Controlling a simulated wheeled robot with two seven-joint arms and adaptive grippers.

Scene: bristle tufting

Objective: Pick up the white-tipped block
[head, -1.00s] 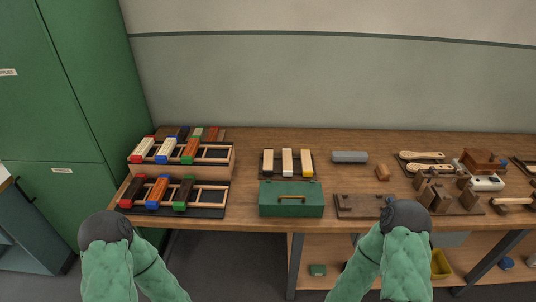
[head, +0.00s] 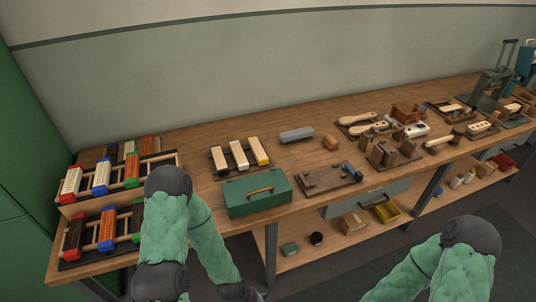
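The white-tipped block (head: 238,154) is a pale wooden block with a white end. It lies in a dark rack on the bench, between a black-tipped block (head: 219,159) and a yellow-tipped block (head: 258,151). The rack is behind the green toolbox. My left arm rises in front of the bench's left part and bends down. A dark piece at its end, seemingly the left gripper (head: 246,293), is cut by the bottom edge, well below the blocks; its fingers cannot be made out. My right arm is at the lower right, and its gripper is out of view.
The green toolbox (head: 256,195) stands at the bench's front edge. Racks with coloured-tipped blocks (head: 101,179) fill the left end, partly hidden by my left arm. A grey cylinder (head: 296,135), brushes and wooden fixtures lie to the right. A shelf runs below.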

